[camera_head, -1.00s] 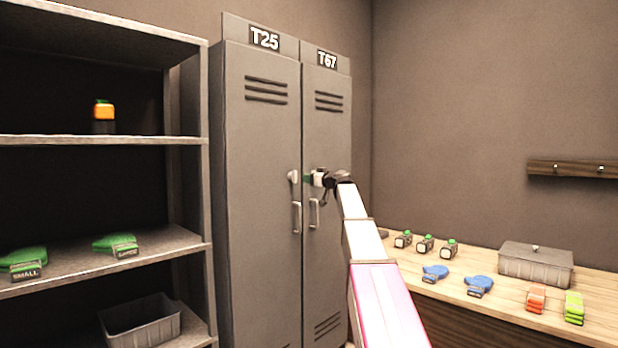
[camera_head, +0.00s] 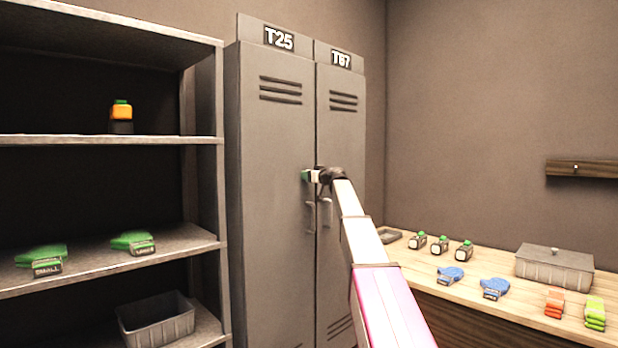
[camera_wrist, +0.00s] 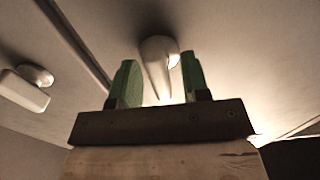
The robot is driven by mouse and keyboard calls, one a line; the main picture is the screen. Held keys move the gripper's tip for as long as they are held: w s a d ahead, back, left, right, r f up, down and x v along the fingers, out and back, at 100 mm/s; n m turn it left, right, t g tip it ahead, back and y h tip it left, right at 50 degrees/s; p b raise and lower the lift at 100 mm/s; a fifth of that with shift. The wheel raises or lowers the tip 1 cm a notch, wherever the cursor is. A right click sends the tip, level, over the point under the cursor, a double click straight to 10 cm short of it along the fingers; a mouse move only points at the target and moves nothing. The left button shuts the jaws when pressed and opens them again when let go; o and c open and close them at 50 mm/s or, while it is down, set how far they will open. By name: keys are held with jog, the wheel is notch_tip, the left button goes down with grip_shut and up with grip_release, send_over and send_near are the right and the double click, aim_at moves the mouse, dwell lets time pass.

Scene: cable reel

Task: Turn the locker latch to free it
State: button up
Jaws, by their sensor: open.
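A grey double locker stands in the middle of the head view, with door T25 (camera_head: 278,130) on the left and door T67 (camera_head: 341,130) on the right. My gripper (camera_head: 306,176) is at mid-height in front of the doors, near their seam, and hides the latch there. In the wrist view a pale tapered latch (camera_wrist: 157,58) shows between the open green fingers of my gripper (camera_wrist: 158,80). One finger is on each side of it, with gaps visible. I cannot tell how deep the latch sits between them.
Door handles (camera_head: 311,217) hang just below my gripper. Another pale fitting (camera_wrist: 28,90) shows across the seam in the wrist view. A shelf unit (camera_head: 110,140) stands left. A wooden bench (camera_head: 440,272) at right holds a lidded box (camera_head: 553,268) and small items.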

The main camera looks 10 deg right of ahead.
grip_shut()
jog(key=shift+m, duration=0.4)
jog(key=m, duration=0.4)
jog(key=shift+w, duration=0.1)
jog(key=m, duration=0.4)
jog(key=shift+d, duration=0.15)
jog(key=m, duration=0.5)
jog(key=shift+w+f, duration=0.1)
jog(key=shift+f, duration=0.05)
jog(key=shift+f+m, duration=0.1)
jog(key=shift+m, duration=1.9)
